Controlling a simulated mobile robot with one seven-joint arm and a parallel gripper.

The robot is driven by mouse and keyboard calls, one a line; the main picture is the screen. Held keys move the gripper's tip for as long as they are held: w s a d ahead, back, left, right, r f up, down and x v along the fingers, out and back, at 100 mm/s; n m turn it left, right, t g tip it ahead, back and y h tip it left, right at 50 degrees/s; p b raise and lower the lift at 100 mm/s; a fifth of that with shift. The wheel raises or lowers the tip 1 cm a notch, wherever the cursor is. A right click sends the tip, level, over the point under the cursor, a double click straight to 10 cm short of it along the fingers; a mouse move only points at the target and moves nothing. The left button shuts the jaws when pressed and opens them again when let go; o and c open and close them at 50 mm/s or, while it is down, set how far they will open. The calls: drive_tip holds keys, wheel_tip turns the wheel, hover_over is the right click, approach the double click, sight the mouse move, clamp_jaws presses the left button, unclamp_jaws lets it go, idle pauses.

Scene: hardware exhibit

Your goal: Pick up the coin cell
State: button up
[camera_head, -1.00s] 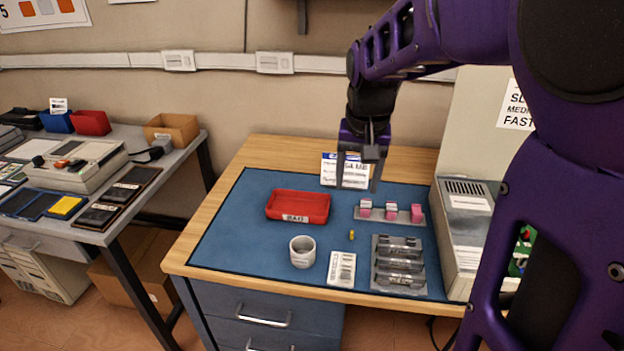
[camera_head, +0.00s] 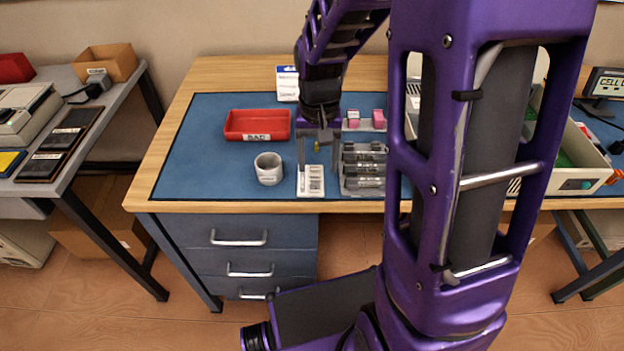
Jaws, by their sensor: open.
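I cannot pick out a coin cell for sure. A small yellow item (camera_head: 317,146), too small to identify, stands on the blue mat (camera_head: 210,155) and shows between my fingers. My gripper (camera_head: 318,164) points down with its two fingers apart and nothing seen held. In the picture it overlaps the yellow item and the top of a white labelled card (camera_head: 311,184). I cannot tell its exact height above the mat.
A red bin marked BAD (camera_head: 257,125) lies left, with a grey-white cup (camera_head: 269,169) below it. A grey slotted rack (camera_head: 363,170) and pink blocks (camera_head: 378,118) stand right. My arm hides the bench's right part. Mat at left is clear.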

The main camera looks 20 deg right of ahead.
sight(315, 180)
drive_tip(key=shift+a+f+b, duration=0.15)
drive_tip(key=shift+f+b, duration=0.2)
drive_tip(key=shift+f, duration=1.15)
drive_tip(key=shift+a+f+b, duration=0.15)
drive_tip(key=shift+f+b, duration=0.2)
drive_tip(key=shift+f, duration=1.1)
clamp_jaws()
